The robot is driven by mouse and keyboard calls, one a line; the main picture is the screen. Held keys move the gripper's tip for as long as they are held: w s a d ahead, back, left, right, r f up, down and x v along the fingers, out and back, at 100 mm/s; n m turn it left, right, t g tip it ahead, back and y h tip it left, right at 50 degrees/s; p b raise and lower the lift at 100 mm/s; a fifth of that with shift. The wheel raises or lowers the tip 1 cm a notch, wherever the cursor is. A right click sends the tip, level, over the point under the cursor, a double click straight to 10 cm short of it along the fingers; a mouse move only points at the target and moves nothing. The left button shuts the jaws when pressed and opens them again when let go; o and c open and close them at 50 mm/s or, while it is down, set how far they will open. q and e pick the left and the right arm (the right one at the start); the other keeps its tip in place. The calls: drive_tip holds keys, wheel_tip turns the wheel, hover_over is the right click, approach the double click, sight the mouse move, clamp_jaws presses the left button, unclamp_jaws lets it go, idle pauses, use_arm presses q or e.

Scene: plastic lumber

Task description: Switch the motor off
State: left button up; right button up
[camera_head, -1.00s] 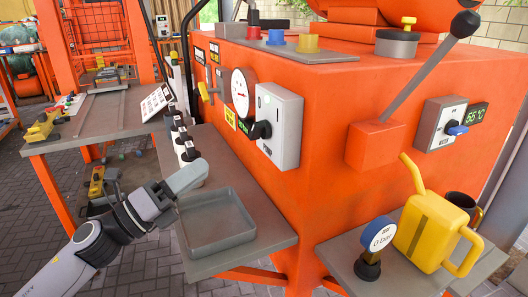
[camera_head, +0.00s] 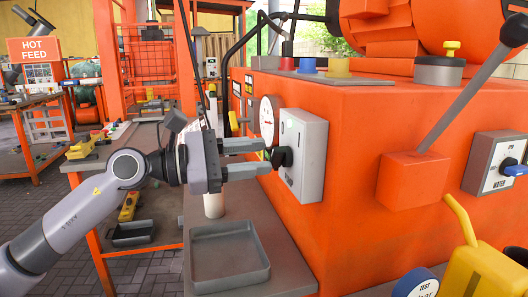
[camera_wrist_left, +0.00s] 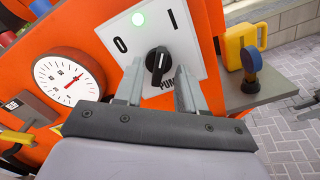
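A grey-white switch box (camera_head: 306,150) is fixed to the orange machine's side. Its black rotary knob (camera_head: 281,157) faces my left gripper (camera_head: 262,156). In the left wrist view the knob (camera_wrist_left: 158,63) sits between a "0" and an "I" mark, and its white line appears to point toward the "I". A label below the knob starts with "PU"; the rest is hard to read. My left gripper is open and empty, its fingertips on either side of the knob and close to it; contact cannot be told. My right gripper is out of view.
A round dial gauge (camera_head: 269,121) sits beside the box. A grey tray (camera_head: 230,280) lies on the shelf below. An orange block with a long lever (camera_head: 462,98), another panel with a blue knob (camera_head: 514,168) and a yellow can (camera_head: 484,272) are to the right.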

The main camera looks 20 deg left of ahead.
sight(280, 157)
use_arm(q)
drive_tip(key=shift+x, duration=1.1)
clamp_jaws()
